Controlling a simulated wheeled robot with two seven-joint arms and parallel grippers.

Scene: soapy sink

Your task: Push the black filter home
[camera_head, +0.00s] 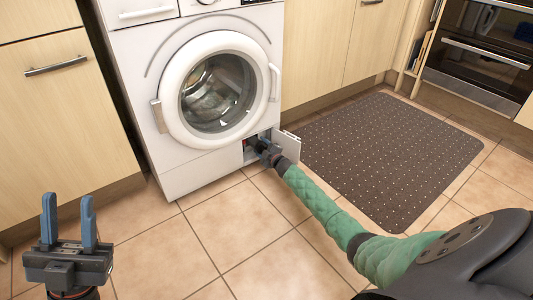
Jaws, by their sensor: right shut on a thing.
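The white washing machine (142,68) stands at the upper middle with its round door closed. A small flap (287,144) at its lower right front is open, swung out to the right. My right gripper (257,145) is at this opening, at the end of the green-sleeved arm. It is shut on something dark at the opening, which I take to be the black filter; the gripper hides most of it. How deep the filter sits cannot be told. My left gripper (69,222) is open and empty at the lower left, fingers pointing up, well away from the machine.
A dark dotted mat (390,150) lies on the tiled floor to the right of the flap. Wooden cabinets (65,110) flank the machine. An oven (485,55) is at the upper right. The floor tiles (205,235) in front of the machine are clear.

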